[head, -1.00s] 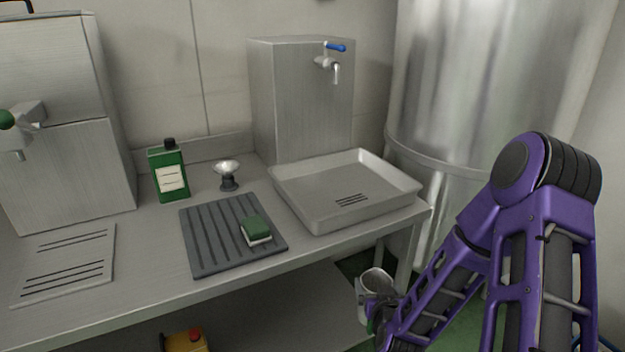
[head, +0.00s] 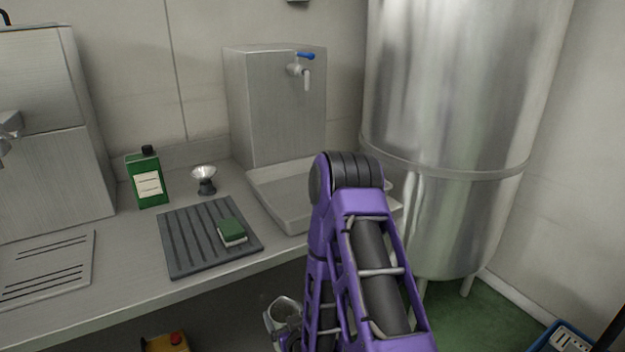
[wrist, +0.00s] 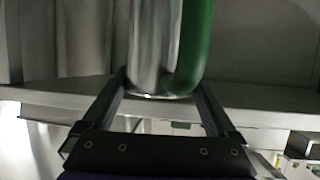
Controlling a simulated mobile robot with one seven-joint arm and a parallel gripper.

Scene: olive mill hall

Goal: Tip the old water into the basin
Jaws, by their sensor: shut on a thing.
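A shallow steel basin (head: 275,211) stands on the right end of the counter, under the blue-handled tap (head: 306,70). My arm hides its right part. A metal cup (head: 283,311) shows low in the head view, in front of the counter and below its top. In the wrist view the cup (wrist: 150,50) stands between my fingers, with a green strip on its right side. My gripper (wrist: 161,84) is shut on it. The cup looks roughly upright; I cannot see the water inside.
A ridged dark mat (head: 190,240) with a green sponge (head: 231,230), a green bottle (head: 148,180) and a small metal-topped stand (head: 204,178) are left of the basin. A large steel tank (head: 450,110) stands on the right. A blue crate (head: 560,338) is on the floor.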

